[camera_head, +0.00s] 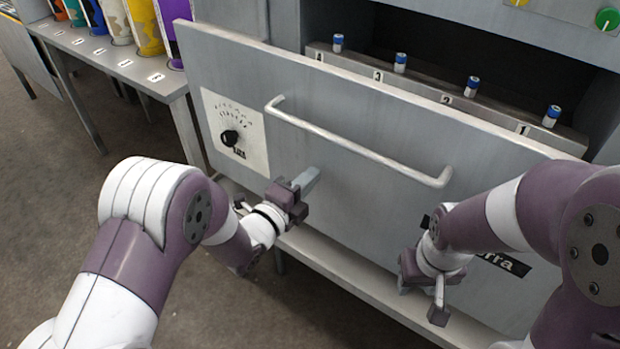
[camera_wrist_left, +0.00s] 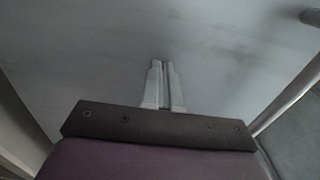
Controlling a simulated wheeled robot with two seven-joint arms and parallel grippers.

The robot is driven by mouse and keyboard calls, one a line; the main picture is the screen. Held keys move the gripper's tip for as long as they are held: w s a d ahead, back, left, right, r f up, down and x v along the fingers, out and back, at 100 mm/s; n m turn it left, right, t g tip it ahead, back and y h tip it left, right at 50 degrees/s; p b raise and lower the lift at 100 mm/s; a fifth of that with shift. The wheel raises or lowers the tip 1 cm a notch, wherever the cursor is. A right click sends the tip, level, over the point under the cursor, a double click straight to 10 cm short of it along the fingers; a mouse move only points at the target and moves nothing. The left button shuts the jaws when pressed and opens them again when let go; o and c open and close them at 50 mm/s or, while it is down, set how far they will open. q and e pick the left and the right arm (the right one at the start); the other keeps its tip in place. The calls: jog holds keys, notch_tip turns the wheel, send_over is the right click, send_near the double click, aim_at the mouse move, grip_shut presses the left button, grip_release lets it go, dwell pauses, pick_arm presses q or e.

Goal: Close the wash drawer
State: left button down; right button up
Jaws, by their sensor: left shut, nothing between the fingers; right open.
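The wash drawer's grey front panel (camera_head: 340,190) stands out from the machine, with the drawer open behind it. A pale bar handle (camera_head: 355,145) crosses the panel. My left gripper (camera_head: 308,180) is shut and empty, its fingertips close to the panel, below and left of the handle. In the left wrist view its closed fingers (camera_wrist_left: 164,68) point at the grey panel (camera_wrist_left: 100,50); I cannot tell whether they touch it. My right gripper (camera_head: 420,300) is low in front of the panel, near a black label (camera_head: 503,263); its fingers show only partly.
Several blue-and-white cylinders (camera_head: 400,62) stand in a numbered rack (camera_head: 440,95) inside the drawer. A dial (camera_head: 229,137) is on the panel's left. A side table (camera_head: 125,68) with coloured containers (camera_head: 143,28) stands at the left. A ledge (camera_head: 350,278) runs below the drawer.

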pick_arm(q)
jog(key=shift+w+d, duration=0.2)
jog(key=shift+w, duration=0.1)
pick_arm(e)
jog(key=shift+f, duration=0.1)
